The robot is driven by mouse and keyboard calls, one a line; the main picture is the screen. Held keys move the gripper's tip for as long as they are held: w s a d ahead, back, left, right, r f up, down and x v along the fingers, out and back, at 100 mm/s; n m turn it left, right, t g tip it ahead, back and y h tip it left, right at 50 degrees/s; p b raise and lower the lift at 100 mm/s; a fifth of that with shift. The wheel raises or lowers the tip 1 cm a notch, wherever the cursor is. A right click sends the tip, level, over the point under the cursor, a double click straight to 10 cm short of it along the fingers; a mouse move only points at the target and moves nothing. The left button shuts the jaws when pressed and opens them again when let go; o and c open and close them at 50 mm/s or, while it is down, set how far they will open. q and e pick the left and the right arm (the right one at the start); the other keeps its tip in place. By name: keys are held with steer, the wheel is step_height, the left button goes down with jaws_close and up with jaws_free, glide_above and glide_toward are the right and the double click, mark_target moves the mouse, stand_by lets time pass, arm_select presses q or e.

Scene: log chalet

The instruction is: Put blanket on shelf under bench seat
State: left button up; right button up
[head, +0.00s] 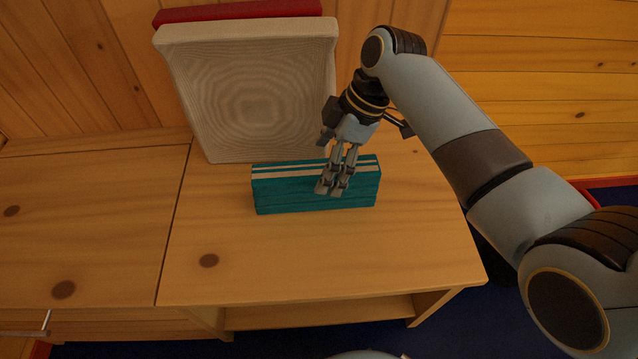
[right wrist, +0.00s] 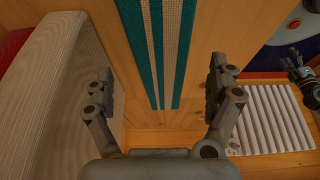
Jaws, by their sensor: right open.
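The teal folded blanket (head: 315,192), with pale stripes along its top, lies on the wooden bench seat (head: 300,250) in front of a cushion. My right gripper (head: 332,188) is over the right half of the blanket, pointing down. In the right wrist view my right gripper (right wrist: 160,68) is open, with the striped blanket (right wrist: 145,45) between and beyond its fingers; I cannot tell if they touch it. The shelf (head: 320,312) under the seat shows as a bare strip. What looks like my left gripper (right wrist: 298,72) is at the right edge of the wrist view, too small to read.
A beige cushion (head: 255,95) leans upright against the wall behind the blanket, with a red cushion (head: 240,12) behind it. In the wrist view the beige cushion (right wrist: 50,90) is close on the left. A white ribbed panel (right wrist: 265,118) lies at right. The front of the seat is clear.

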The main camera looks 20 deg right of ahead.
steer(key=b+x, duration=0.3)
steer(key=x, duration=0.3)
steer(key=shift+f, duration=0.2)
arm_select(q)
steer(key=shift+w+a+f, duration=0.3)
steer(key=shift+w+f, duration=0.05)
steer(key=shift+f, duration=0.2)
steer(key=shift+w+a+f, duration=0.25)
steer(key=shift+w+f, duration=0.1)
steer(key=shift+f, duration=0.15)
arm_select(e)
steer(key=shift+r, duration=0.1)
steer(key=c, duration=1.3)
